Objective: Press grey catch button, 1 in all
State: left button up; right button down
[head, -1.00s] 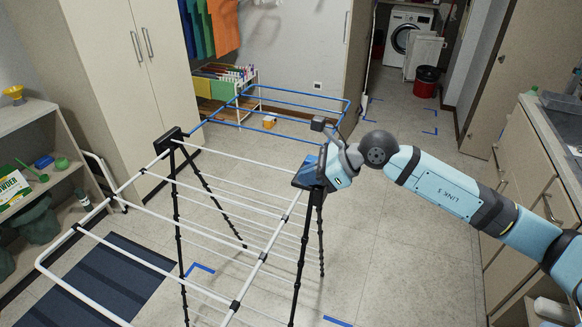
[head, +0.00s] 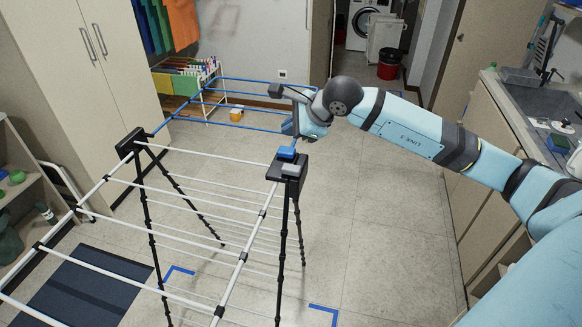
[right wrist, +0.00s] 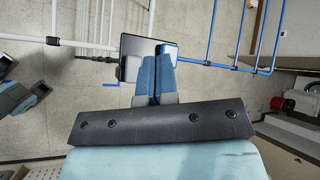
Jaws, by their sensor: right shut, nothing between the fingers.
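A white and blue drying rack (head: 243,256) stands in the middle of the floor. Its near-right black hub (head: 272,172) carries a grey button (head: 290,170) and a blue button (head: 287,153) on top. My right gripper (head: 289,130) is just beyond the hub, above the rack's blue end. In the right wrist view, its blue fingers (right wrist: 156,75) are shut and empty in front of the black hub (right wrist: 133,44). The blue button (right wrist: 168,48) shows beside the fingertips; the fingers partly hide the hub. Contact with a button cannot be told.
The other black hub (head: 131,143) is on the rack's left side. A tall cabinet (head: 85,90) stands at left, a counter (head: 500,130) at right. A dark blue mat (head: 75,285) lies at lower left. The floor right of the rack is clear.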

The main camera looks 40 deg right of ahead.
jog(key=b, duration=0.3)
send_over(291, 169)
notch_tip(291, 169, down, 7)
jog(key=shift+f, duration=0.1)
jog(key=shift+f+b, duration=0.5)
jog(key=shift+f, duration=0.1)
jog(key=shift+r, duration=0.1)
dwell(1.3)
jog(key=shift+f+b, duration=0.45)
jog(key=shift+b, duration=0.2)
